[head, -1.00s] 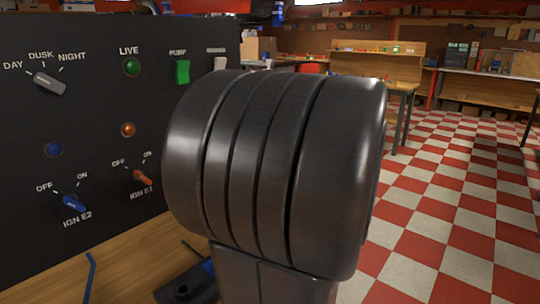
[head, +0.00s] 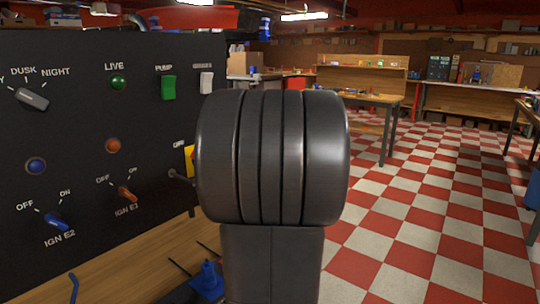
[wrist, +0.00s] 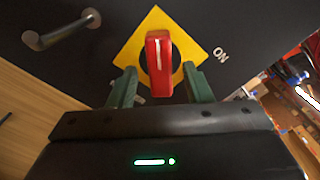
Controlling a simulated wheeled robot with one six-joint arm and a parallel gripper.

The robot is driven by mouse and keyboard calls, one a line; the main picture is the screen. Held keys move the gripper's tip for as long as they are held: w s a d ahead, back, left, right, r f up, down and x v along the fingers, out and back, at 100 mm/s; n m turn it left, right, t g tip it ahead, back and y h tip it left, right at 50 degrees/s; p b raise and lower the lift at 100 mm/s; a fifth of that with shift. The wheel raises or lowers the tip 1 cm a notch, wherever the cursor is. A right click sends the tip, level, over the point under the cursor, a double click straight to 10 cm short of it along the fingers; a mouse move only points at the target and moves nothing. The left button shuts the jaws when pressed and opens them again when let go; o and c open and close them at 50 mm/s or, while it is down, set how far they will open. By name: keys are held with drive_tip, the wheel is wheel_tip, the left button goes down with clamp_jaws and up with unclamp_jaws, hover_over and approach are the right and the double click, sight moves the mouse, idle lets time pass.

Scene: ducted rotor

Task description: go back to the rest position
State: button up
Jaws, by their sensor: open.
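My gripper (wrist: 161,88) is in the wrist view, with its two green fingers apart and nothing held between them. A red switch handle (wrist: 158,62) on a yellow diamond plate (wrist: 150,24) is just beyond the fingertips, between them in the picture. I cannot tell whether a finger touches it. The plate (head: 188,160) also shows partly in the head view, beside my arm. My dark arm fills the middle of the head view and hides the gripper there.
The black control panel (head: 75,125) stands close on the left, with knobs, lamps and a grey handle (head: 180,178). A wooden bench top (head: 120,262) lies below it. The checkered floor (head: 430,215) on the right is open. A wooden table (head: 370,98) stands farther back.

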drive_tip(key=shift+w+a, duration=0.1)
idle(0.3)
drive_tip(key=v, duration=1.4)
drive_tip(key=w+a+m+p, duration=0.7)
drive_tip(key=w+a+p, duration=0.1)
drive_tip(key=a+p, duration=0.2)
drive_tip(key=shift+w+a+m+p, duration=0.25)
drive_tip(key=shift+a+m+p, duration=0.15)
drive_tip(key=shift+a, duration=0.2)
